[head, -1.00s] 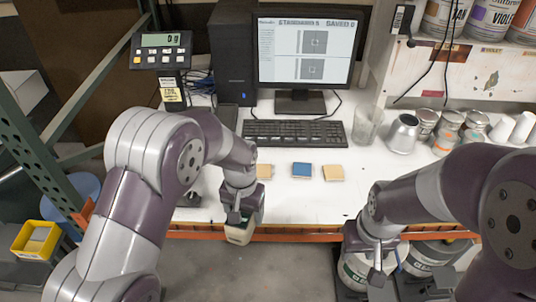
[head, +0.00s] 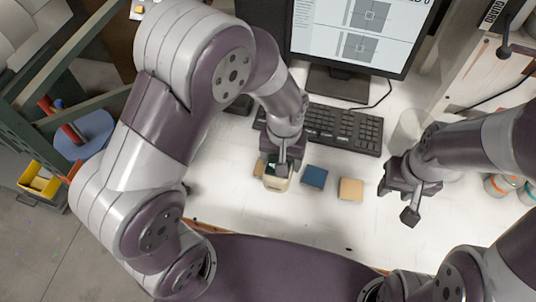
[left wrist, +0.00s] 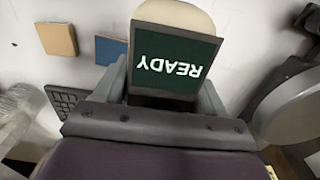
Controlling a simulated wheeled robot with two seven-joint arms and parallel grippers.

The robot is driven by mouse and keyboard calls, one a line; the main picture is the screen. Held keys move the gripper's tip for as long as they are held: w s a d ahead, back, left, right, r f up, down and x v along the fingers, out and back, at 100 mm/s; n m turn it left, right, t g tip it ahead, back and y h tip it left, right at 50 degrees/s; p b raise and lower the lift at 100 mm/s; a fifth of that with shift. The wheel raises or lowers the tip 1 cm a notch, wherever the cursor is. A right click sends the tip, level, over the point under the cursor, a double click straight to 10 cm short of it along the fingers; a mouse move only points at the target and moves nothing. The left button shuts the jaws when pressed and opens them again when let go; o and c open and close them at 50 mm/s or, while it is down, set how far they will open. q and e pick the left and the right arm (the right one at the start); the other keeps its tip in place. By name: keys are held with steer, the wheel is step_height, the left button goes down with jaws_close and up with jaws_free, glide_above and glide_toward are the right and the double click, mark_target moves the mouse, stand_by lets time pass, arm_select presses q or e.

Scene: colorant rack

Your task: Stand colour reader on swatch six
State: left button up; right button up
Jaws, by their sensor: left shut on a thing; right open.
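The colour reader (head: 277,182) is a cream handheld device with a dark screen. Its screen (left wrist: 175,62) reads READY in the left wrist view, upside down there. My left gripper (head: 281,166) is shut on it, at the row of swatches. The reader partly covers a tan swatch (head: 259,169); I cannot tell whether they touch. A blue swatch (head: 313,177) and another tan swatch (head: 351,189) lie to its right; they also show in the left wrist view as blue (left wrist: 109,50) and tan (left wrist: 57,39). No swatch numbers are legible. My right gripper (head: 402,203) is open and empty.
A black keyboard (head: 345,131) lies just behind the swatches, with the monitor (head: 360,35) behind it. A clear glass (head: 408,128) stands right of the keyboard. Bare white tabletop (head: 300,215) lies in front of the swatches.

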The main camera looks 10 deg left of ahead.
arm_select(q)
steer(key=w+a+f, duration=0.1)
steer(key=w+a, duration=0.1)
steer(key=w+a+f+p, duration=0.1)
steer(key=w+a+f, duration=0.1)
steer(key=shift+w+a+f, duration=0.1)
steer(key=shift+a+f, duration=0.3)
steer(key=shift+f, duration=0.05)
steer(key=f, duration=0.2)
steer(key=f+p, duration=0.1)
steer(key=shift+s+f, duration=0.15)
steer(key=shift+s, duration=0.15)
steer(key=shift+w+f, duration=0.25)
steer(key=shift+f, duration=0.1)
steer(key=o, duration=1.6)
steer(key=shift+s, duration=0.2)
arm_select(e)
steer(key=shift+w+r, duration=0.2)
steer(key=shift+r, duration=0.4)
steer(key=shift+w+r, duration=0.15)
steer(key=shift+r, duration=0.4)
